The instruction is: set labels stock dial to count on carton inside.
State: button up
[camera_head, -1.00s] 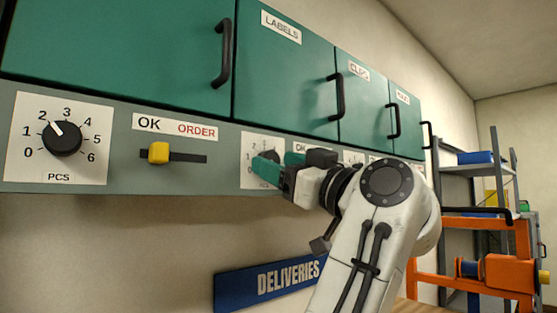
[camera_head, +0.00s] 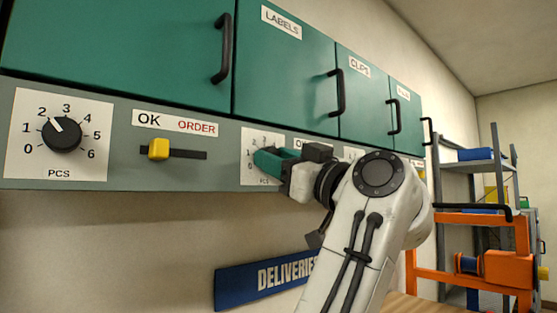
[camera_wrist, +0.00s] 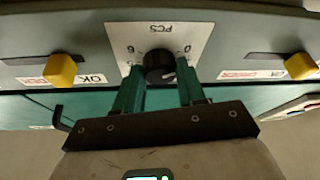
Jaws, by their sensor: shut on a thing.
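The labels stock dial is a black round knob (camera_wrist: 158,67) on a white PCS plate (camera_wrist: 122,40) with numbers around it, seen upside down in the wrist view. My gripper (camera_wrist: 160,75) has its green fingers on either side of the knob, shut on it. In the head view my gripper (camera_head: 262,160) covers the knob, and only part of the plate (camera_head: 250,143) shows. I cannot tell which number the knob points at. The green LABELS door (camera_head: 285,75) above is shut, so the carton inside is hidden.
Left of the labels dial are another PCS dial (camera_head: 62,134), pointing near 2, and a yellow OK/ORDER slider (camera_head: 158,149) at the OK end. CLIPS door (camera_head: 362,105) is shut. A blue DELIVERIES sign (camera_head: 265,275) hangs below. Orange and grey racks (camera_head: 480,220) stand at right.

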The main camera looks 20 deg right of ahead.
jog(key=shift+m, duration=0.4)
jog(key=m+g+h+p, duration=0.1)
jog(key=m+h+p, duration=0.2)
jog(key=m, duration=0.6)
jog(key=m+g+h+p, duration=0.1)
jog(key=m+h+p, duration=0.2)
jog(key=m+p, duration=0.3)
jog(key=r+m+g+h+p, duration=0.1)
jog(key=m+h+p, duration=0.3)
jog(key=m, duration=0.8)
jog(key=shift+s+a+p, duration=0.15)
jog(key=shift+a+p, duration=0.2)
jog(key=shift+p, duration=0.2)
jog(key=shift+f+m+g+p, duration=0.1)
jog(key=shift+m+g+p, duration=0.3)
jog(key=shift+m, duration=0.2)
jog(key=shift+f, duration=0.1)
jog(key=o, duration=1.1)
jog(key=shift+c, duration=0.2)
jog(key=shift+s, duration=0.1)
